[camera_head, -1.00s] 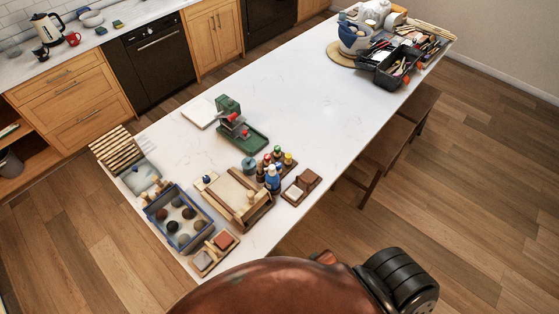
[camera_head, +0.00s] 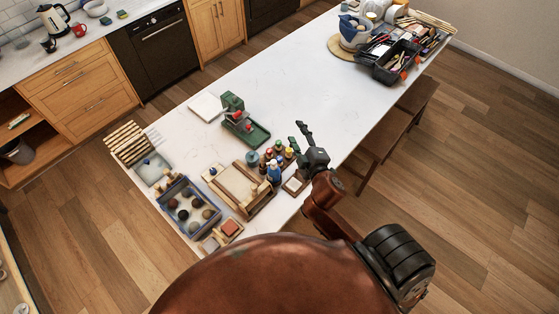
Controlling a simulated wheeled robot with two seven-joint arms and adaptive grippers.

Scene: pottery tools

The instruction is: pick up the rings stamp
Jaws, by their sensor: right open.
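Several small upright pieces with red, yellow and green tops (camera_head: 280,151) stand in a wooden holder on the white table, with a blue bottle-like piece (camera_head: 274,173) in front. A small block with a pale face (camera_head: 293,185) lies to their right, partly hidden by my arm. I cannot tell which piece is the rings stamp; no pattern is readable at this size. My right gripper (camera_head: 299,133) is open and empty, above the table's right edge, right of and beyond the coloured pieces. My left gripper is not in view.
A green press (camera_head: 236,115) stands behind the coloured pieces. A wooden board frame (camera_head: 240,187) and a blue-edged tray of round lumps (camera_head: 184,220) lie to the left. A black toolbox (camera_head: 393,66) sits at the far end. The table's middle is clear (camera_head: 305,75). A bench (camera_head: 385,138) runs alongside.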

